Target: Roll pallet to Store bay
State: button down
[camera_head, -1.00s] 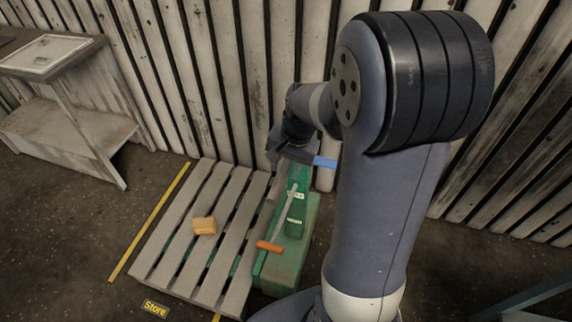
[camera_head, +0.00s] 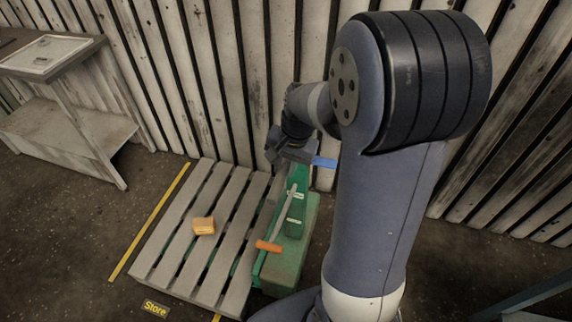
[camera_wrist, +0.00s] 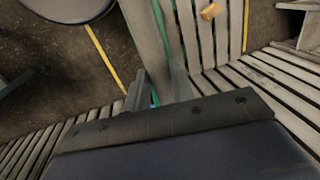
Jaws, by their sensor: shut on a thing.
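The slatted wooden pallet (camera_head: 190,235) lies at an angle beside the wall, with an orange-brown box (camera_head: 203,226) on it. It also shows in the wrist view (camera_wrist: 208,42). A green pallet truck (camera_head: 285,265) stands at its right side, with a grey lever ending in an orange grip (camera_head: 268,246). My gripper (camera_head: 292,153) is above the truck's upright, shut at a blue handle bar (camera_head: 325,163) that sticks out to its right. The hold itself is mostly hidden. A yellow Store label (camera_head: 155,308) lies on the floor in front of the pallet.
A yellow floor line (camera_head: 150,222) runs just left of the pallet, apart from it. A worn bench (camera_head: 65,135) stands at the left. The ribbed wall (camera_head: 200,80) is close behind the pallet. Open floor (camera_head: 60,240) shows at the left front.

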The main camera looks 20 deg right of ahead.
jog(key=w+a+p, duration=0.1)
jog(key=w+a, duration=0.7)
jog(key=a, duration=0.3)
jog(key=shift+p, duration=0.35)
jog(key=c, duration=1.2)
grip_release()
jog(key=shift+w+a, duration=0.1)
jog(key=shift+a, duration=0.1)
jog(key=shift+c, duration=0.2)
jog(key=shift+r, duration=0.1)
notch_tip(320, 180, up, 10)
jog(key=s+d, duration=0.1)
jog(key=shift+d+r+b, duration=0.2)
jog(key=shift+d+b, duration=0.15)
jog(key=shift+b, duration=0.05)
jog(key=shift+s, duration=0.1)
